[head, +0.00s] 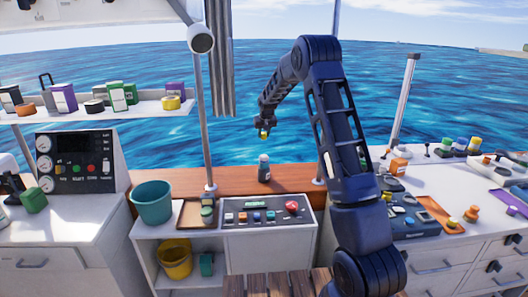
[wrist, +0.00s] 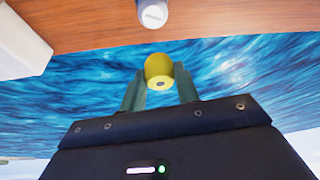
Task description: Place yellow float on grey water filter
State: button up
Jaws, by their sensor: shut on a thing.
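The wooden ledge (head: 237,182) is clear around the filter. A control panel (head: 262,215) lies in front of it. A metal post (head: 206,130) rises to the left. A teal bucket (head: 152,203) and a yellow bucket (head: 175,262) stand left. Cluttered counters lie on both sides.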

notch_tip(320, 180, down, 10)
jog(key=shift+r, duration=0.1)
dwell(0.4)
jog(key=o, duration=0.9)
jog(key=shift+o, duration=0.2)
jog(key=v, duration=1.2)
